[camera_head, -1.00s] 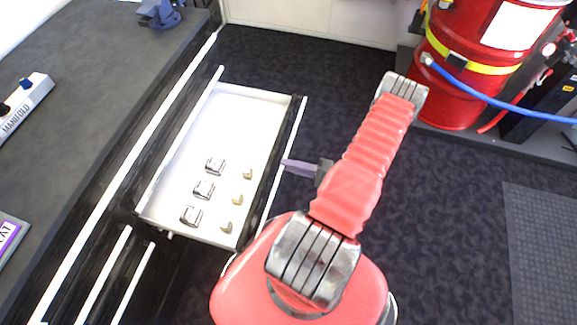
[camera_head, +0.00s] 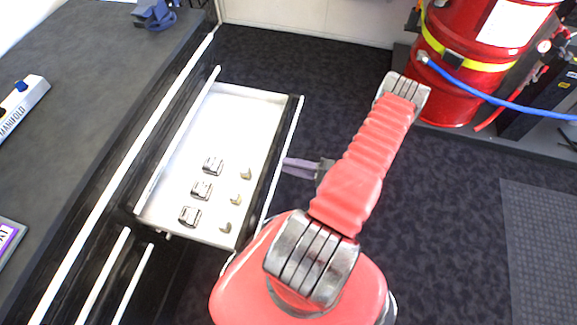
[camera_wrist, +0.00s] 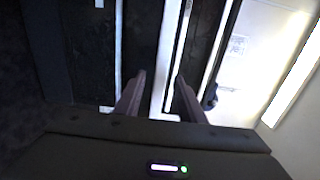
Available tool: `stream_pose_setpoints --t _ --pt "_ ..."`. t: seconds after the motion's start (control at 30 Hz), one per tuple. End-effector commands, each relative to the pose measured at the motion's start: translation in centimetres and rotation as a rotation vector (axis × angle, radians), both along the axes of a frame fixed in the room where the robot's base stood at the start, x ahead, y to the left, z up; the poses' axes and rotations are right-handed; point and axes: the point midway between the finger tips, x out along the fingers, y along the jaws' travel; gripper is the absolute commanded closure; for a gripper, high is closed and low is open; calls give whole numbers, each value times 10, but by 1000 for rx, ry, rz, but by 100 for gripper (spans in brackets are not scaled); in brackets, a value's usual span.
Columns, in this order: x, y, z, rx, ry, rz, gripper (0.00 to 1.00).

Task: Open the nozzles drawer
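A white drawer (camera_head: 258,100) stands pulled out from the bench in the head view, its inside visible. It holds several silver fittings (camera_head: 202,191) and small brass-coloured pieces (camera_head: 236,199). No label naming it can be read. A white strip (camera_head: 282,160) runs along its dark front. My gripper (camera_head: 287,167) is at this front edge, just outside the drawer. In the wrist view its two purple-grey fingers (camera_wrist: 160,90) are apart with nothing clamped between them. A white strip (camera_wrist: 170,50) passes behind the gap. Whether the fingers touch the drawer front cannot be told.
Other closed drawer fronts with white strips (camera_head: 103,277) lie at lower left. The grey bench top (camera_head: 75,100) carries a blue vise (camera_head: 155,14) and a manifold (camera_head: 22,105). A red drum (camera_head: 475,65) with a blue hose stands at upper right. Dark floor is clear at right.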

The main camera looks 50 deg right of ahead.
Motion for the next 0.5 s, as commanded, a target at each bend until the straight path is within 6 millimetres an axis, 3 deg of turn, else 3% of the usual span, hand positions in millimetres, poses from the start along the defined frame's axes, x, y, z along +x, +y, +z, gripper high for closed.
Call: stream_pose_setpoints --t 0.5 --pt "-67 -30 -1 -1 0 -3 64"
